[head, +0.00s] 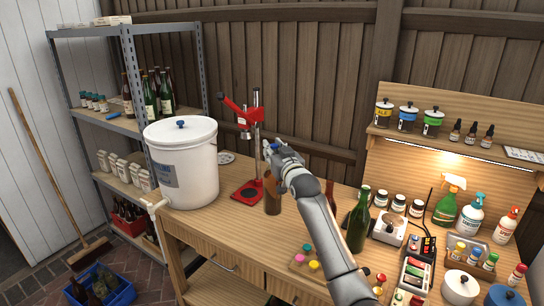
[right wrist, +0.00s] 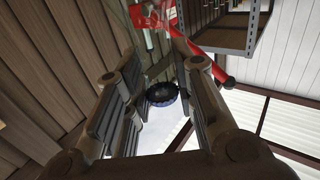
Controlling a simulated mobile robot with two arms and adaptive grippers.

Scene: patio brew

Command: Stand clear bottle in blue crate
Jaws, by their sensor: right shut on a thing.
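My right gripper (head: 282,157) is over the workbench, in front of the red bottle capper. In the right wrist view a dark blue cap (right wrist: 162,94) shows between the fingers of the right gripper (right wrist: 160,80). My left gripper is not in view.
The red capper (head: 257,140) stands close behind the held bottle. A white bucket (head: 205,165) is to its left. A green bottle (head: 358,222), a brown bottle (head: 330,192), jars and spray bottles crowd the bench's right side. Metal shelves and a broom (head: 45,160) are at left.

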